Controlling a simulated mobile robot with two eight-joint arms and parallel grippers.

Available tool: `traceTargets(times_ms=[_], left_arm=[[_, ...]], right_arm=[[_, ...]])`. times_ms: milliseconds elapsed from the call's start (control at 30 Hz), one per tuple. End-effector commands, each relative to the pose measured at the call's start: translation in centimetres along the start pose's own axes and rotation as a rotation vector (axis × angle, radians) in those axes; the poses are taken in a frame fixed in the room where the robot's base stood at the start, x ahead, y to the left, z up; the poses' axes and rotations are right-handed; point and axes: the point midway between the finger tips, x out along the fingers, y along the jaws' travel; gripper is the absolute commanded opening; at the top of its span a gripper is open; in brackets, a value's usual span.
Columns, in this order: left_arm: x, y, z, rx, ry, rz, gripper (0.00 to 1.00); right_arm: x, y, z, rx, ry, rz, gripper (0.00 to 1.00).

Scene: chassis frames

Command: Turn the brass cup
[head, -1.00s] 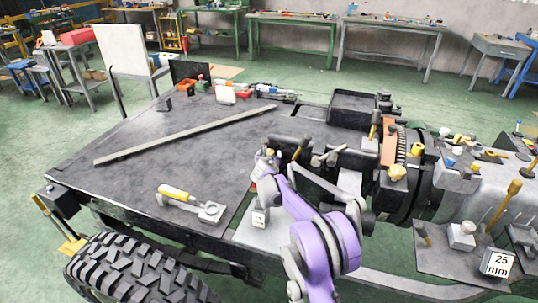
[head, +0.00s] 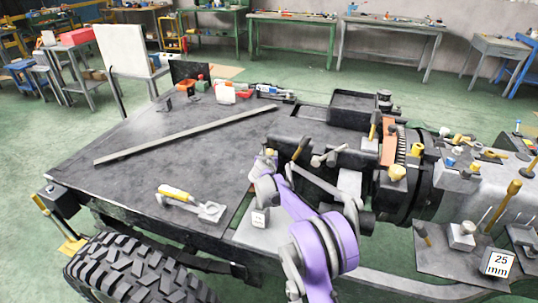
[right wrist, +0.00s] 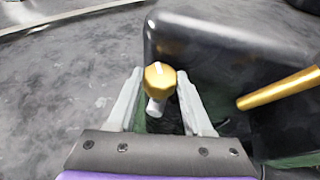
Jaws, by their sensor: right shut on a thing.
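The brass cup (right wrist: 160,75) shows in the right wrist view as a small faceted gold piece with a pale mark on its top and a pale stem below. My right gripper (right wrist: 157,82) has one finger on each side of it and is shut on it. In the head view my right gripper (head: 267,163) is at the near side of the dark block on the chassis deck. There the purple arm hides part of the spot, and the cup is too small to make out clearly. My left gripper is not in view.
A dark block (right wrist: 215,60) stands close beside the fingers, with a brass rod (right wrist: 280,88) to the right. A yellow-handled tool (head: 177,192) and a long grey bar (head: 185,135) lie on the deck (head: 120,165).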

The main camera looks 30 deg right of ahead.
Motion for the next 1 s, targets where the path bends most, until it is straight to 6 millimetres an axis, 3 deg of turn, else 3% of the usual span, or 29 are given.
traceTargets(times_ms=[700,1000], left_arm=[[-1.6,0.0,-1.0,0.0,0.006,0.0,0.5],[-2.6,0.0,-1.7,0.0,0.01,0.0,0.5]], right_arm=[[0.1,0.9,0.2,0.188,-0.001,-0.452,0.0],[0.2,0.9,0.2,0.236,0.0,-0.568,0.0]])
